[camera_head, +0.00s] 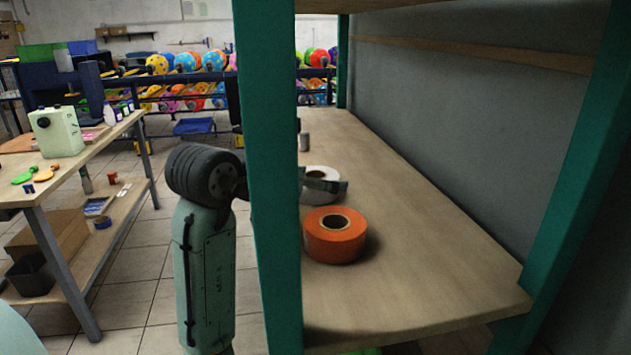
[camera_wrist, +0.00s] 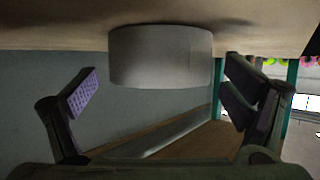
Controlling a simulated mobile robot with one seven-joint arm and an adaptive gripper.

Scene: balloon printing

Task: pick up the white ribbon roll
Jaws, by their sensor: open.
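The white ribbon roll (camera_head: 318,198) lies flat on the wooden shelf, partly hidden by my gripper (camera_head: 324,183) in the head view. In the wrist view, which is upside down, the white roll (camera_wrist: 160,58) rests on the shelf surface at the top of the picture. My gripper (camera_wrist: 160,80) is open there, with one finger on the left and one on the right of the roll. Gaps show between the fingers and the roll in the picture. I cannot tell exactly how deep the roll sits between them.
An orange roll (camera_head: 336,247) lies on the shelf (camera_head: 420,270) in front of the white one. A small grey cylinder (camera_head: 304,142) stands behind. A green post (camera_head: 268,180) rises at the shelf's left edge, and a grey wall (camera_head: 450,130) bounds the right. The shelf's right side is clear.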

